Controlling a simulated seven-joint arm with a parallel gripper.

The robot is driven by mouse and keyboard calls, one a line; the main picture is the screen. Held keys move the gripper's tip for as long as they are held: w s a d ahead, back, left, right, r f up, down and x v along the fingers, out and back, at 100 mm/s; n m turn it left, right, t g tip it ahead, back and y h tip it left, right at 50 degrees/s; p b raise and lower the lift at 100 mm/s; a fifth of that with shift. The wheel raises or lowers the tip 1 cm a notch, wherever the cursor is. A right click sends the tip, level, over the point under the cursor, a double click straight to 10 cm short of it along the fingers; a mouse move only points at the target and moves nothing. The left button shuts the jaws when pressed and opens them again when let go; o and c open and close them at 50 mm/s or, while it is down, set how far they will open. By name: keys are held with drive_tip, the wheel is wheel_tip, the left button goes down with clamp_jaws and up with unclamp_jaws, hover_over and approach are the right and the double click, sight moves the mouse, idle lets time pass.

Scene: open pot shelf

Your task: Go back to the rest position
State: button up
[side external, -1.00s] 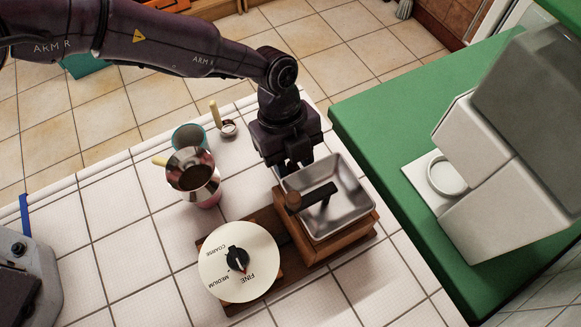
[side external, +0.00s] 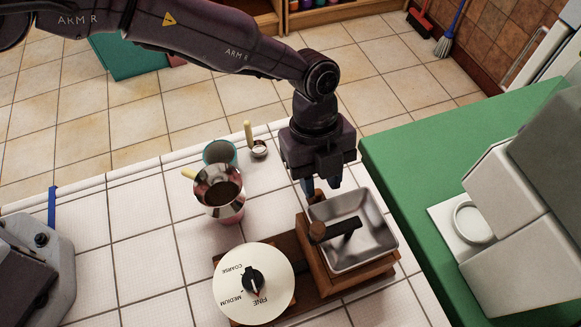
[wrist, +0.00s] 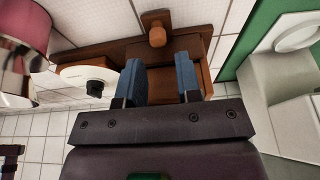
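My gripper (side external: 321,186) is above the back edge of the coffee grinder, pointing down. In the wrist view its two blue fingers (wrist: 160,72) are apart with nothing between them. A smaller wooden knob on the grinder's side shows just below my fingers in the side view and beyond the fingertips in the wrist view (wrist: 157,36). I cannot tell the exact gap between fingers and knob.
A white dial (side external: 240,285) marked fine, medium and coarse sits left of the grinder. A metal cup (side external: 219,190) on a pink vessel, a teal cup (side external: 220,151) and a small scoop (side external: 259,149) stand behind it. A green counter (side external: 405,150) with a grey machine (side external: 535,215) is right.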

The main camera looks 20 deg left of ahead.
drive_tip(key=w+a+r+n+t, duration=0.3)
drive_tip(key=a+r+n, duration=0.8)
drive_tip(key=a+r, duration=1.1)
drive_tip(key=s+a+r+n+t+y, duration=0.1)
drive_tip(key=s+a+r+n+t, duration=0.2)
drive_tip(key=s+a+r+n, duration=0.6)
drive_tip(key=s+a+f+n+t+y, duration=0.1)
drive_tip(key=s+a+f+n+t, duration=0.1)
drive_tip(key=s+a+n, duration=0.5)
drive_tip(key=s+a, duration=0.1)
drive_tip(key=s, duration=0.2)
drive_tip(key=shift+s+a+f, duration=0.2)
drive_tip(key=shift+s+a, duration=0.05)
drive_tip(key=shift+s, duration=0.05)
